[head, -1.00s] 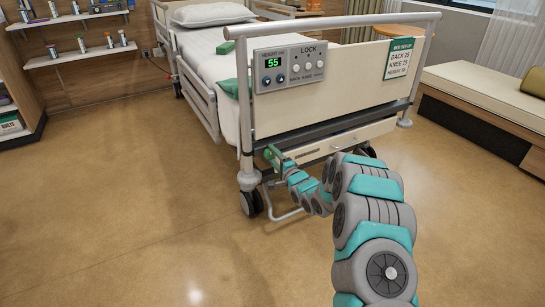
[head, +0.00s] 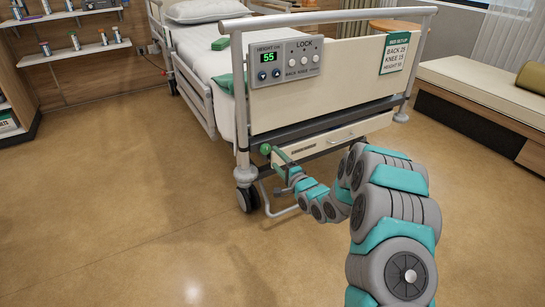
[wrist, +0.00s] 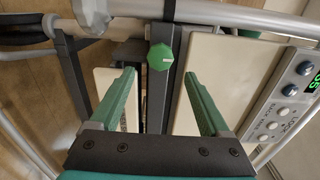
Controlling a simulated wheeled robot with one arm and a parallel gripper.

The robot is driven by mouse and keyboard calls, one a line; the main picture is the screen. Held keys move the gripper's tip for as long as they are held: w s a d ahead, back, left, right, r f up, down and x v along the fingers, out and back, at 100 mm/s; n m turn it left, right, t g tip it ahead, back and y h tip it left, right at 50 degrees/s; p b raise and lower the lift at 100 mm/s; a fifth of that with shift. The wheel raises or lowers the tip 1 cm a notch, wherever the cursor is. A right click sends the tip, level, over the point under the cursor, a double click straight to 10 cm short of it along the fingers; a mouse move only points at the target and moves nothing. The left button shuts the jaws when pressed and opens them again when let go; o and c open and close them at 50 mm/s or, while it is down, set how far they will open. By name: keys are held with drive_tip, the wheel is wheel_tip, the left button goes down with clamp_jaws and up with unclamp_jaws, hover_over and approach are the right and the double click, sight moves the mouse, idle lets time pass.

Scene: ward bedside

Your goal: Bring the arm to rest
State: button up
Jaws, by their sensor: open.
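My gripper (head: 278,157) is low at the foot end of the hospital bed, below the footboard (head: 345,85). In the wrist view my gripper (wrist: 159,76) has its two green fingers wide apart with nothing between them. A green faceted knob (wrist: 160,57) shows just beyond the fingertips, roughly centred between them and apart from them. The knob also shows in the head view (head: 265,149), just left of my gripper. My arm reaches forward and left from the lower right of the head view, still extended and bent.
A control panel (head: 284,65) on the footboard shows 55. A settings card (head: 396,53) hangs at its right. A bench (head: 490,92) stands at the right, shelves (head: 85,50) at the left. The floor (head: 130,220) left of the bed is clear.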

drive_tip(key=shift+v, duration=0.85)
drive_tip(key=s+d+r+n+g+h, duration=0.3)
drive_tip(key=s+d+n+g+h, duration=0.15)
drive_tip(key=s+d, duration=0.5)
drive_tip(key=s+d+r+n+g+h, duration=0.4)
drive_tip(key=s+d, duration=0.3)
drive_tip(key=s, duration=0.5)
drive_tip(key=s+d+r+n+g, duration=0.1)
drive_tip(key=s+g, duration=0.3)
drive_tip(key=s, duration=1.4)
drive_tip(key=s+d+r+n+g+h, duration=0.1)
drive_tip(key=s+r+n+g, duration=0.1)
drive_tip(key=s, duration=1.6)
drive_tip(key=shift+r+g, duration=0.6)
drive_tip(key=shift+g, duration=0.55)
drive_tip(key=shift+d+h, duration=0.1)
drive_tip(key=shift+h, duration=0.15)
